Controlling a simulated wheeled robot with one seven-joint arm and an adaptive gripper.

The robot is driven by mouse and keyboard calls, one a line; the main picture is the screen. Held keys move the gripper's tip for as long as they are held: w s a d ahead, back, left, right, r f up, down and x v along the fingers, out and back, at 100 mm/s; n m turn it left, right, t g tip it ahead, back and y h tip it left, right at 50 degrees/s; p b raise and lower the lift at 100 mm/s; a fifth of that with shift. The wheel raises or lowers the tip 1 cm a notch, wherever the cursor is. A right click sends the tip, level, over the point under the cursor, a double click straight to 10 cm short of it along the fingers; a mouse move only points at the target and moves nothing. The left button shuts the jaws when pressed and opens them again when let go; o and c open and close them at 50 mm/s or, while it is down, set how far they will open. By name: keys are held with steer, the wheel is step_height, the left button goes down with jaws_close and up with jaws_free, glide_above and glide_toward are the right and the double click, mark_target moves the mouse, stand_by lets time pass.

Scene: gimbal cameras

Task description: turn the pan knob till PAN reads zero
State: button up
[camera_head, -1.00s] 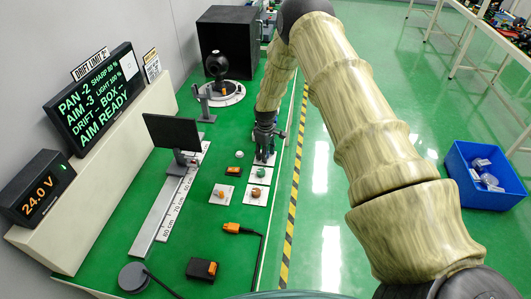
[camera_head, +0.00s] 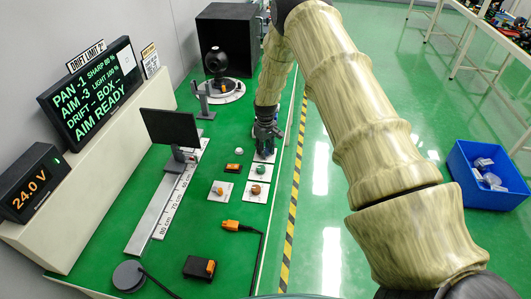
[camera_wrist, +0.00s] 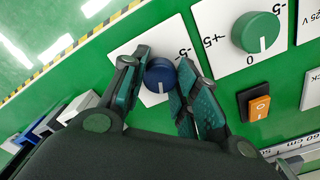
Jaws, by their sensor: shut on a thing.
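My gripper (camera_wrist: 160,85) is shut on the blue knob (camera_wrist: 160,74) in the wrist view, one finger on each side. The knob sits on a white plate (camera_wrist: 122,52) with a scale, partly hidden by the fingers. In the head view my gripper (camera_head: 265,150) is at the far plate and hides the blue knob. The readout board (camera_head: 92,95) shows PAN -1, SHARP 80 %, AIM -3, LIGHT 100 %, DRIFT - BOX - and AIM READY.
A green knob (camera_wrist: 257,33) on a scaled plate is beside the blue one. An orange switch (camera_wrist: 259,107) is close by. A black screen (camera_head: 170,127) stands on a ruled rail. A dark ball-shaped device (camera_head: 217,61) is farther back, before a black box.

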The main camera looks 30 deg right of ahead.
mark_target(266, 150)
steer(key=shift+m+b, duration=0.75)
steer(key=shift+m, duration=0.75)
steer(key=o, duration=1)
steer(key=shift+o, duration=0.2)
step_height(266, 150, up, 12)
